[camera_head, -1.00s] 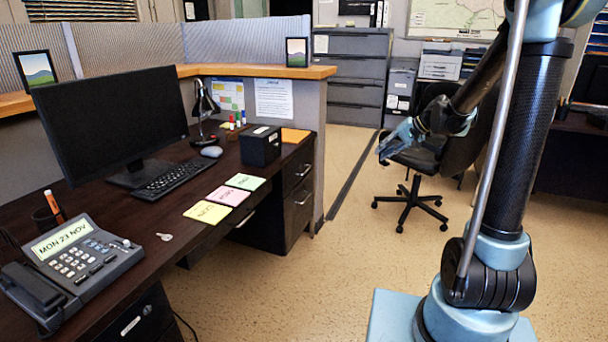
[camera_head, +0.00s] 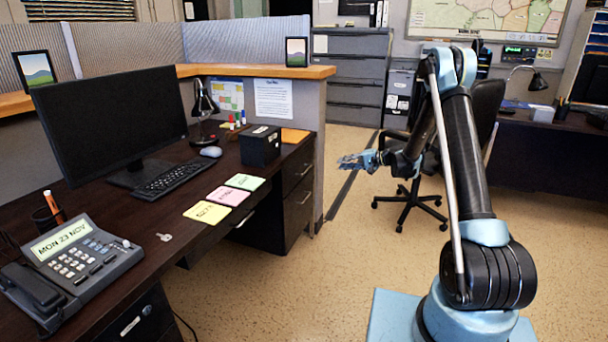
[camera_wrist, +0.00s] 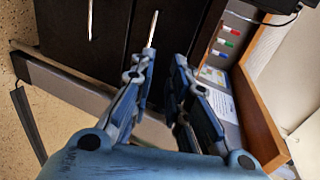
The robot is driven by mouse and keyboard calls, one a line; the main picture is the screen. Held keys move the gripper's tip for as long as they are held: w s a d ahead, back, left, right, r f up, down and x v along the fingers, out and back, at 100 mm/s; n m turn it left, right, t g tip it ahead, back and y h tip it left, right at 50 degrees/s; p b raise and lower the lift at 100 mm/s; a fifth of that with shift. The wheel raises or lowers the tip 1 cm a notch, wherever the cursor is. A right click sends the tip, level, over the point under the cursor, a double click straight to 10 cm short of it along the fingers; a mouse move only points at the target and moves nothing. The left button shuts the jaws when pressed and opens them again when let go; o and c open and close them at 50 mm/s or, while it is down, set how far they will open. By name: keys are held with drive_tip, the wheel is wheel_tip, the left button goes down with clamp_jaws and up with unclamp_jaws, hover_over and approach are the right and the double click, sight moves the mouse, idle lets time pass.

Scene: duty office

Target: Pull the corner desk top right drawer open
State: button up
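The corner desk (camera_head: 150,222) is dark brown, with a dark drawer pedestal at its far right end in the head view. Its top right drawer (camera_head: 297,172) looks closed, with a pale bar handle. A lower drawer (camera_head: 299,212) sits beneath. My gripper (camera_head: 355,163) is in the air right of the pedestal, apart from it. In the tilted wrist view my gripper (camera_wrist: 166,62) is open, its two blue fingers apart and empty. The top drawer's handle (camera_wrist: 152,30) appears just beyond the fingertips; the lower handle (camera_wrist: 90,20) lies to the left.
A black box (camera_head: 260,147) and sticky notes (camera_head: 228,196) lie on the desk. A partition with a wooden ledge (camera_head: 250,71) borders the pedestal. An office chair (camera_head: 410,205) stands behind my arm. Floor (camera_head: 300,280) in front of the pedestal is clear.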

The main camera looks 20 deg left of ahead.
drive_tip(key=y, duration=0.1)
approach(306, 171)
drive_tip(key=shift+g, duration=0.3)
drive_tip(key=x, duration=0.7)
drive_tip(key=w+x, duration=0.1)
drive_tip(key=x, duration=0.2)
drive_tip(key=shift+w+a+f, duration=0.1)
drive_tip(key=shift+a+f, duration=0.15)
drive_tip(key=shift+f, duration=0.05)
